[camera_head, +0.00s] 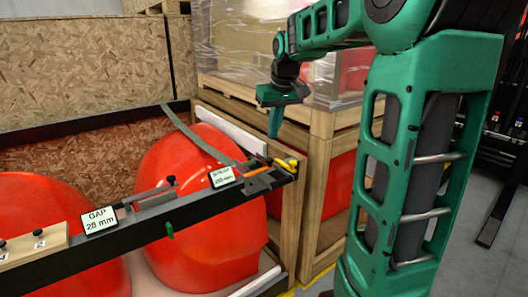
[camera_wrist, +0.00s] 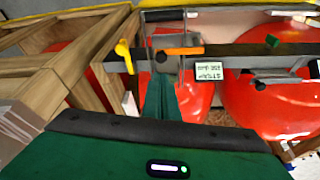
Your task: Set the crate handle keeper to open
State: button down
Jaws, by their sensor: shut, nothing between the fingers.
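A dark rail (camera_head: 190,209) runs along the front of the crate with the red nosecones. At its right end is a grey metal bracket (camera_head: 262,183) with an orange lever (camera_head: 257,171) and a yellow handle (camera_head: 287,163). I cannot tell for certain which part is the keeper. The wrist view shows the orange lever (camera_wrist: 184,51) lying across the rail and the yellow handle (camera_wrist: 123,55) to its left. My gripper (camera_head: 274,135) is shut and empty, pointing down above the rail's end. In the wrist view its fingers (camera_wrist: 163,82) partly cover the bracket; contact is unclear.
A "GAP 28 mm" sign (camera_head: 101,220) and a strap sign (camera_head: 222,176) stand on the rail. Red nosecones (camera_head: 190,160) fill the crate behind it. A wrapped wooden crate (camera_head: 318,150) stands close on the right. Open floor (camera_head: 480,260) lies at far right.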

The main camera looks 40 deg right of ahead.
jog(key=w+r, duration=0.1)
jog(key=w, duration=0.3)
notch_tip(320, 180, down, 10)
jog(key=shift+d+r+n+t, duration=0.15)
jog(key=shift+d+n+t, duration=0.15)
jog(key=shift+n, duration=0.1)
jog(key=shift+s+d, duration=0.1)
jog(key=shift+d, duration=0.05)
dwell(0.4)
